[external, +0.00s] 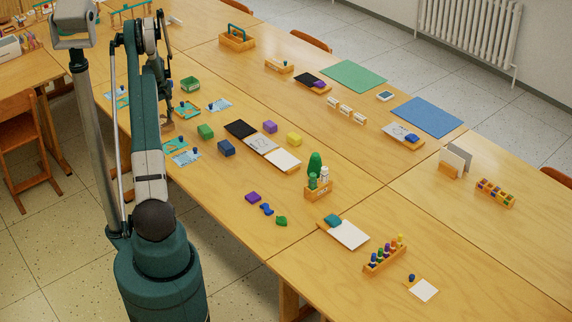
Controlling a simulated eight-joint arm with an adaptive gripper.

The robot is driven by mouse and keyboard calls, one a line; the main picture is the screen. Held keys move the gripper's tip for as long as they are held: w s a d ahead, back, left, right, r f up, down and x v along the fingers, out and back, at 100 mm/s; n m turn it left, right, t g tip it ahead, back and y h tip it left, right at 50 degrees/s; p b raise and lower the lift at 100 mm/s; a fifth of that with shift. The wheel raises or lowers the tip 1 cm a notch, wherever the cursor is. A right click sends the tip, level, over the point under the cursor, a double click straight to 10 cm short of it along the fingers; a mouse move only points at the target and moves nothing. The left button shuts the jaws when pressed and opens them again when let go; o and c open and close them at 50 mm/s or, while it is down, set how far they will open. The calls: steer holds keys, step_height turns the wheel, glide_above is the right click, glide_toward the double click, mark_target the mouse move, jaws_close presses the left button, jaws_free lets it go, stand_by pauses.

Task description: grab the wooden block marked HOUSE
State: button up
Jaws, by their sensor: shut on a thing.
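My gripper (165,117) is low over the left part of the table, partly hidden behind my arm. It is shut on what looks like a small wooden block (168,127) at or just above the tabletop. The block is mostly hidden, and I cannot read any marking on it, so HOUSE cannot be confirmed. Whether it touches the table is unclear.
Close by are blue cards (186,158), a green block (205,131), a dark blue block (227,148) and a green box (190,84). A black and white panel strip (262,144) lies to the right. The front middle of the table has bare wood.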

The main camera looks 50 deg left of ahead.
steer(key=shift+r, duration=0.1)
step_height(320, 180, up, 10)
steer(key=shift+f+p, duration=0.1)
steer(key=shift+p, duration=0.75)
